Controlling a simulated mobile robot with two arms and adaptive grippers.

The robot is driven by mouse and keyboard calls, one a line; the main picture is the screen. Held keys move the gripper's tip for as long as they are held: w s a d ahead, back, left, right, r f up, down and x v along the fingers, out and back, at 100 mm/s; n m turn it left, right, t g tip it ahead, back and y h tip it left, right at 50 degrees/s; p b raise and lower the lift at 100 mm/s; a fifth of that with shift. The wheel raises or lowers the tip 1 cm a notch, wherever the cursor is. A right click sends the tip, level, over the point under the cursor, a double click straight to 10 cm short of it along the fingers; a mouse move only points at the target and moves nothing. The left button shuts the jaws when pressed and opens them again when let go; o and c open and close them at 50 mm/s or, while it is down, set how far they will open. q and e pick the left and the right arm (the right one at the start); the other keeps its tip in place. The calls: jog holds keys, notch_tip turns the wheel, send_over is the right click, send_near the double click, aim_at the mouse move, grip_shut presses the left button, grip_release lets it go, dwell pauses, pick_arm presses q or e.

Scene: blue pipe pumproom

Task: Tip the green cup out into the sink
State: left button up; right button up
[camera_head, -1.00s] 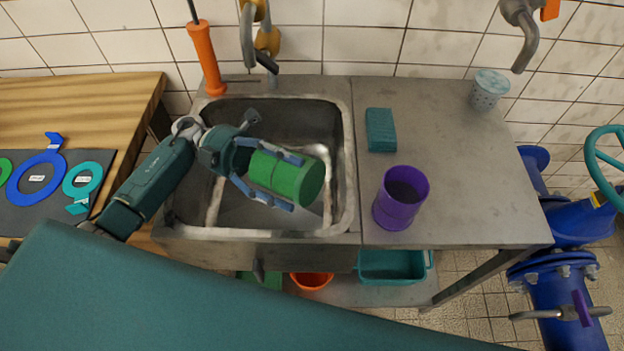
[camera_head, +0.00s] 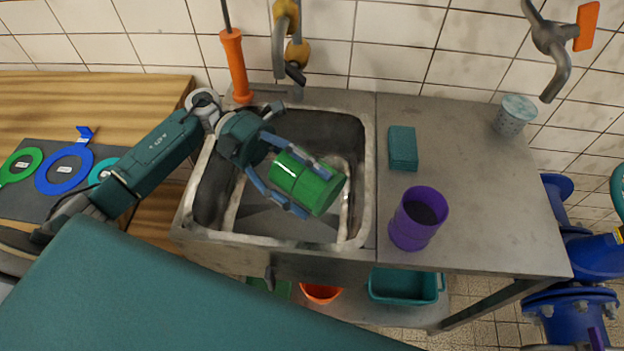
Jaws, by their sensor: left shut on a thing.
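The green cup (camera_head: 306,186) is lying tilted over the sink (camera_head: 364,180), its base end or mouth turned down to the right; which end it is I cannot tell. My left gripper (camera_head: 296,187) is shut on the cup, with blue-grey fingers along both its sides. The cup is over the basin, inside its rim as seen from above. No liquid shows coming out of it. My right gripper is not in view.
A purple cup (camera_head: 418,219) with a dark inside stands on the counter right of the sink. A teal sponge (camera_head: 403,148) lies behind it. A speckled cup (camera_head: 514,116) stands at the back right. A tap (camera_head: 286,40) rises behind the basin, beside an orange-handled tool (camera_head: 236,65).

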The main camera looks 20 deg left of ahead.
aim_at(332, 184)
pick_arm(q)
jog(key=r+y+p, duration=0.1)
jog(key=y+p, duration=0.1)
jog(key=p, duration=0.2)
jog(key=r+t+y+p, duration=0.1)
jog(key=r+y+p, duration=0.1)
jog(key=p, duration=0.3)
jog(key=d+r+t+y+p, duration=0.1)
jog(key=r+y+p, duration=0.1)
jog(key=p, duration=0.2)
jog(key=shift+s+y+p, duration=0.15)
jog(key=shift+y+p, duration=0.25)
jog(key=y+p, duration=0.2)
jog(key=d+r+t+y+p, duration=0.1)
jog(key=y+p, duration=0.1)
jog(key=p, duration=0.1)
jog(key=d+r+t+y+p, duration=0.1)
jog(key=y+p, duration=0.1)
jog(key=p, duration=0.1)
jog(key=shift+s+d+r, duration=0.1)
jog(key=shift+s+r, duration=0.1)
jog(key=shift+s, duration=0.15)
jog(key=shift+d+y+p, duration=0.15)
jog(key=shift+y+p, duration=0.25)
jog(key=shift+y, duration=0.2)
jog(key=shift+d+t+y, duration=0.2)
jog(key=shift+t+y, duration=0.2)
jog(key=shift+y, duration=0.5)
